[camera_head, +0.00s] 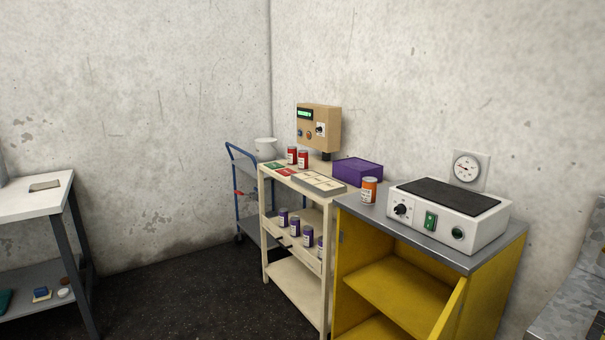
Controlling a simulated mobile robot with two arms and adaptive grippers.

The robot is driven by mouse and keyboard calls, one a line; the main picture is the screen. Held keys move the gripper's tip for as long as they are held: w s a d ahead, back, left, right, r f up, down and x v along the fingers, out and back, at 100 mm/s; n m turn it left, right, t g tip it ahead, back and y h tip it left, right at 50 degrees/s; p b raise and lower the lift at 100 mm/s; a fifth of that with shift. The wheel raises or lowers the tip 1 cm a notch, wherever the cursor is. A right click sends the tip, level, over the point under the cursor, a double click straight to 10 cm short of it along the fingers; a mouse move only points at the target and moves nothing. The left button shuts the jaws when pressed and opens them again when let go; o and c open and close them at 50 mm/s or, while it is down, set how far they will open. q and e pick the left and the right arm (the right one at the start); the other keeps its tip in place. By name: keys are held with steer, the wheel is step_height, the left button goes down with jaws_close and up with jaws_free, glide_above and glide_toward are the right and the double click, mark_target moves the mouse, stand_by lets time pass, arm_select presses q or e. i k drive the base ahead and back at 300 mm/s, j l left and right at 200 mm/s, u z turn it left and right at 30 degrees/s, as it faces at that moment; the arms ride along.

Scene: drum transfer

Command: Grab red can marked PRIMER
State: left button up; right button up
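Two red cans stand side by side on the top of a cream shelf cart: the left red can (292,155) and the right red can (303,159). Both have pale labels, and the print is too small to read, so I cannot tell which is marked PRIMER. An orange can (369,190) with a pale label stands apart on the grey top of the yellow cabinet. Neither of my grippers is in view.
The cream cart (270,228) holds several purple cans on its middle shelf. A purple box (358,170) and a white hotplate-like device (450,214) are nearby. A blue trolley (238,195) stands behind. A white table (35,205) is at left. The dark floor (180,290) between is clear.

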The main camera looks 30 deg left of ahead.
mark_target(292, 150)
steer(key=j, duration=0.6)
steer(key=i+j+u, duration=0.1)
steer(key=j, duration=1.1)
steer(key=i+j+u, duration=0.1)
steer(key=j, duration=0.5)
